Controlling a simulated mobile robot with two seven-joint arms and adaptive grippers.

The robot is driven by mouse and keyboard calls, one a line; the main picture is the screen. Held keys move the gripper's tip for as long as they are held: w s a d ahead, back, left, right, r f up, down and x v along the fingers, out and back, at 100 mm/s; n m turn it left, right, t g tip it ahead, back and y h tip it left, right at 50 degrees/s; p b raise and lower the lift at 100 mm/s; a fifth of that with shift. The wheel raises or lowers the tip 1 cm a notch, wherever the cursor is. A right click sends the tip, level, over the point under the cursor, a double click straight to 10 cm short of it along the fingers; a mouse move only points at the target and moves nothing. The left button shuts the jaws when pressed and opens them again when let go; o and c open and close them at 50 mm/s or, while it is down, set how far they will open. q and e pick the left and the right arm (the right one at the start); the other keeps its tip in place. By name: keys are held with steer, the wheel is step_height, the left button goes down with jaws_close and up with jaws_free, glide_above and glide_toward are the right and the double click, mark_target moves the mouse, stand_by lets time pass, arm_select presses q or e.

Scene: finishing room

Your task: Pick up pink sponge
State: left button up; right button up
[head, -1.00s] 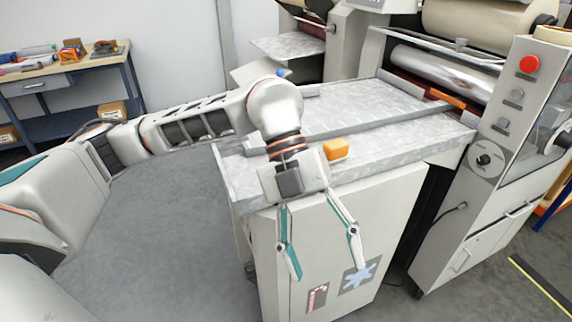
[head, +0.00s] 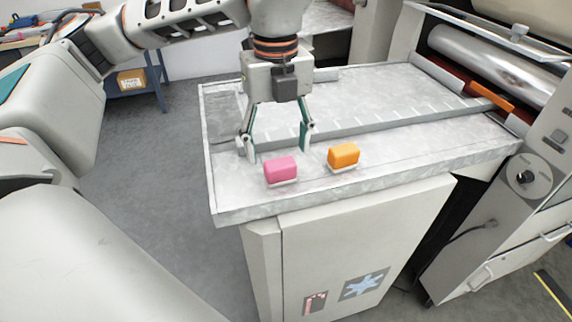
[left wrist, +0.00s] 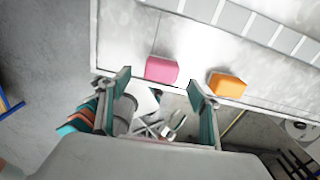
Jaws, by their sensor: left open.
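The pink sponge (head: 281,168) sits on the pale metal worktop near its front edge. It also shows in the left wrist view (left wrist: 161,69), just beyond the fingertips and between their lines. My left gripper (head: 278,154) is open and empty. In the head view its fingers point down just behind the pink sponge, apart from it as far as I can tell. In the left wrist view the gripper (left wrist: 160,88) has its two fingers spread wide. My right gripper is not in view.
An orange sponge (head: 344,155) stands close to the right of the pink one. A raised rail (head: 390,120) crosses the worktop behind both. A machine with a shiny roller (head: 478,66) stands at the right. The worktop's left part (head: 226,180) is clear.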

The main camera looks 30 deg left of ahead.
mark_target(281, 164)
arm_select(q)
steer(key=shift+s+f, duration=0.2)
steer(key=shift+f, duration=0.65)
steer(key=shift+w+d+f, duration=0.1)
steer(key=shift+d+f, duration=0.05)
steer(key=shift+f, duration=1)
steer(key=shift+w+d+f, duration=0.1)
steer(key=shift+f, duration=1.05)
steer(key=c, duration=1.1)
